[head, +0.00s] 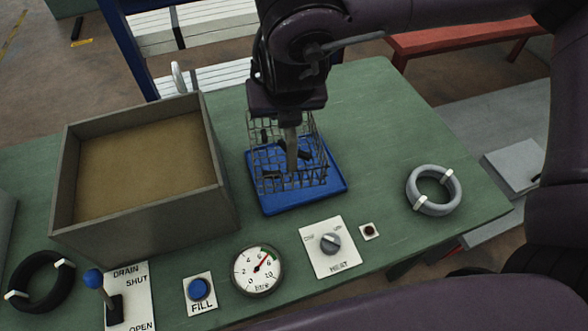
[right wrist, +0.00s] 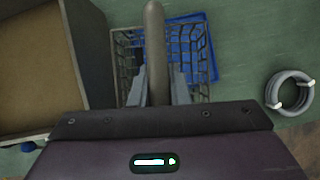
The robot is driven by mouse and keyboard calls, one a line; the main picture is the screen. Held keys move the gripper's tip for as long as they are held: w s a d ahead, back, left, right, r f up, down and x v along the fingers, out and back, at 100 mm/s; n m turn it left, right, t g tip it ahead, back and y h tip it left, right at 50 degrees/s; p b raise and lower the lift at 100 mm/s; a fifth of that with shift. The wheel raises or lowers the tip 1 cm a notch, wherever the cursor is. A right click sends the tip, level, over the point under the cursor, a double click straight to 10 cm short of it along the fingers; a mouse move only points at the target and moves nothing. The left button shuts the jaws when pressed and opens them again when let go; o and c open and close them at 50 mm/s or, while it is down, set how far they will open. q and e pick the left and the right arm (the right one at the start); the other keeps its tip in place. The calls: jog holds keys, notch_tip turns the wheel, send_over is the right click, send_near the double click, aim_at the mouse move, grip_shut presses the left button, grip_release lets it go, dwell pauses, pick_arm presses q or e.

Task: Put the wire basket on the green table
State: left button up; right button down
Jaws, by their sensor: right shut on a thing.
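The wire basket (head: 318,171) is a grey mesh box with a grey upright handle (head: 291,150). It is over the blue tray (head: 295,200) on the green table (head: 375,120); I cannot tell whether it touches the tray. Dark small parts show inside it. My right gripper (head: 290,122) comes down from above and is shut on the handle. In the right wrist view the handle (right wrist: 154,50) stands between the fingers, with the basket mesh (right wrist: 124,55) below and the blue tray (right wrist: 208,35) showing beyond it to the right. My left gripper is not in view.
A grey open tank (head: 140,222) with a brown inside stands left of the basket. Along the front edge are a drain lever (head: 93,279), fill button (head: 199,289), gauge (head: 257,270) and heat knob (head: 330,243). A grey ring (head: 413,201) lies right.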

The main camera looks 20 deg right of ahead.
jog(key=n, duration=0.1)
jog(key=w+n+y, duration=0.1)
jog(key=n+y, duration=0.1)
jog(key=shift+w+d+r+n, duration=0.15)
jog(key=shift+d+r+n, duration=0.1)
jog(key=shift+r+n, duration=0.05)
jog(key=n, duration=0.1)
jog(key=w+r+n+y, duration=0.1)
jog(key=n, duration=0.1)
jog(key=shift+w+d+n+g+y, duration=0.15)
jog(key=shift+n+g+y, duration=0.15)
jog(key=shift+g, duration=0.1)
jog(key=w+d+r+n+g+y, duration=0.2)
jog(key=w+n+g+y, duration=0.1)
jog(key=n, duration=0.5)
notch_tip(320, 180, down, 11)
jog(key=shift+b, duration=0.95)
notch_tip(320, 180, down, 4)
jog(key=shift+w+d+r+p, duration=0.1)
jog(key=shift+r+p, duration=0.05)
jog(key=shift+p, duration=0.4)
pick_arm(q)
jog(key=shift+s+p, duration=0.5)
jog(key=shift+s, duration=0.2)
pick_arm(e)
notch_tip(320, 180, down, 5)
jog(key=shift+r, duration=0.1)
